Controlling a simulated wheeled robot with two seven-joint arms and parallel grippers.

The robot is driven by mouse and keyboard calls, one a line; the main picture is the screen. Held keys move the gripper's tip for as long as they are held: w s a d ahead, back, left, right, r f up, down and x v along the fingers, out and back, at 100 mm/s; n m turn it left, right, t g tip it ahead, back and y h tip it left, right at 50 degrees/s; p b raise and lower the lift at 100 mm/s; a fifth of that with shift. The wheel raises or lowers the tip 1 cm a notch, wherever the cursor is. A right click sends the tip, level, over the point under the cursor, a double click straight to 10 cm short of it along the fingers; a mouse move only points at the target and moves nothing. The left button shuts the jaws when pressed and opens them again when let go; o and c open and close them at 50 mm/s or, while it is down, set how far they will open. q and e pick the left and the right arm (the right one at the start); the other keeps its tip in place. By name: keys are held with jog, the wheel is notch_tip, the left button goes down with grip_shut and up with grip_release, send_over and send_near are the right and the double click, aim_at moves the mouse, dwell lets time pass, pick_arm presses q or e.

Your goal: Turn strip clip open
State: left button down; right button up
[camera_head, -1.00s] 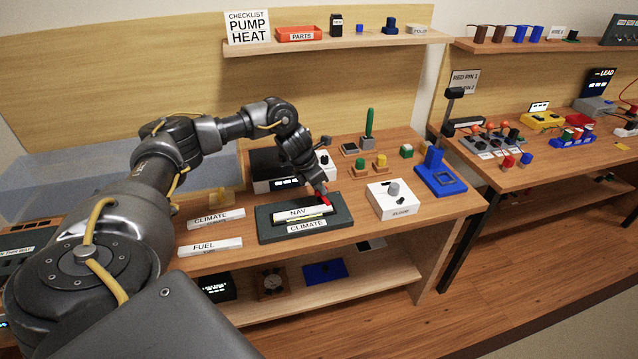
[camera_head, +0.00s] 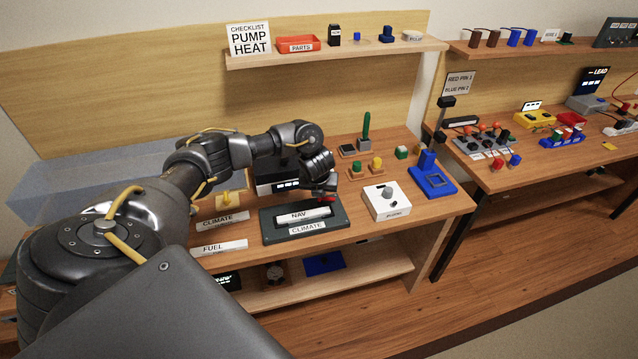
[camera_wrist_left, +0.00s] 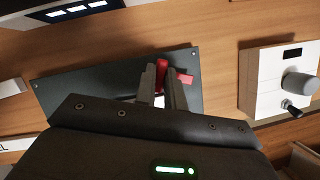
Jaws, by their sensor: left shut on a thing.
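A dark plate (camera_head: 270,233) lies on the bench, with a white NAV strip (camera_head: 305,215) on it and a CLIMATE label (camera_head: 307,228) along its front. A red clip (camera_head: 328,197) sits at the strip's right end. My left gripper (camera_head: 319,190) is over it, pointing down. In the left wrist view the fingers (camera_wrist_left: 163,92) are closed around the upright part of the red clip (camera_wrist_left: 162,67), and a red tab sticks out to the right. The fingers and palm hide most of the strip there. My right gripper is not in view.
Loose strips marked CLIMATE (camera_head: 222,222) and FUEL (camera_head: 219,248) lie left of the plate. A white box with a grey knob (camera_head: 387,201) stands close on its right. A dark box with a display (camera_head: 275,183) stands behind, and a blue stand (camera_head: 433,182) is further right.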

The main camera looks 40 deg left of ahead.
pick_arm(q)
jog(key=n+p, duration=0.2)
jog(key=n+y+p, duration=0.1)
jog(key=shift+w+d+r+n+g, duration=0.1)
jog(key=shift+w+r+n+g, duration=0.15)
jog(key=shift+n+g, duration=0.15)
jog(key=shift+n+p, duration=0.3)
jog(key=shift+p, duration=0.15)
jog(key=shift+f, duration=0.1)
jog(key=c, duration=1.5)
grip_release()
jog(key=shift+s+f, duration=0.1)
jog(key=p+v, duration=0.5)
jog(key=v, duration=0.6)
jog(key=shift+w+d, duration=0.1)
jog(key=shift+w, duration=0.1)
